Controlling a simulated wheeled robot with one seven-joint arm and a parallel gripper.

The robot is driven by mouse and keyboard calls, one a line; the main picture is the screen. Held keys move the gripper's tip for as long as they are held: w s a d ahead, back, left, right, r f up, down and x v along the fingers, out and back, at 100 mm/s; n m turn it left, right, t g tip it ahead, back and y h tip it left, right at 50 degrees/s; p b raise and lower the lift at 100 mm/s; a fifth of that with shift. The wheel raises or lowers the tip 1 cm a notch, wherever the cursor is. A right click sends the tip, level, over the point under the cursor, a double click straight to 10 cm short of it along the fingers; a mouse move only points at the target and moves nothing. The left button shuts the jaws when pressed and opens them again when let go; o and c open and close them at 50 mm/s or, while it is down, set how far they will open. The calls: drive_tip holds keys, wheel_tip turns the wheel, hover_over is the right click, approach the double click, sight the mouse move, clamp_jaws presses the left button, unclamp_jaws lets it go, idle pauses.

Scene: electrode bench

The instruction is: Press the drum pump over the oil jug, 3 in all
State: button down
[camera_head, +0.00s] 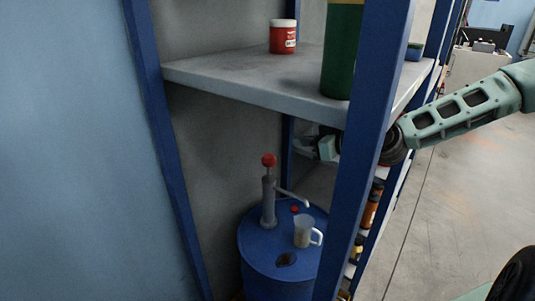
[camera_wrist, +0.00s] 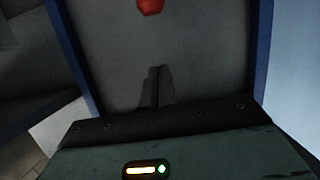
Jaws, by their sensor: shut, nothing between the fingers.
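The drum pump (camera_head: 268,204) stands upright on a blue drum (camera_head: 266,262), with a red knob on top and a spout pointing right. The oil jug (camera_head: 303,232), a small clear jug with a handle, sits on the drum below the spout. My gripper (camera_head: 318,150) reaches in from the right behind the blue post, which hides part of it. It is above and to the right of the pump, apart from it. In the wrist view its dark fingers (camera_wrist: 158,88) are together and empty, and the pump's red knob (camera_wrist: 150,6) shows at the top edge.
A grey shelf (camera_head: 240,80) lies above the drum, holding a red jar (camera_head: 283,37) and a green cylinder (camera_head: 342,60). Blue posts (camera_head: 362,150) frame the rack. A small red cap (camera_head: 295,209) lies on the drum. Several bottles stand behind the right post.

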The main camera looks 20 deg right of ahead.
hover_over(274, 162)
wheel_tip(274, 162, down, 3)
drive_tip(key=shift+r, duration=0.1)
wheel_tip(274, 162, down, 3)
drive_tip(key=shift+w+f+p, duration=0.1)
drive_tip(key=shift+p, duration=0.2)
drive_tip(key=shift+f, duration=0.55)
drive_tip(key=shift+f, duration=0.1)
wheel_tip(274, 162, down, 5)
drive_tip(key=b, duration=0.4)
drive_tip(key=shift+f, duration=0.15)
drive_tip(key=shift+d, duration=0.1)
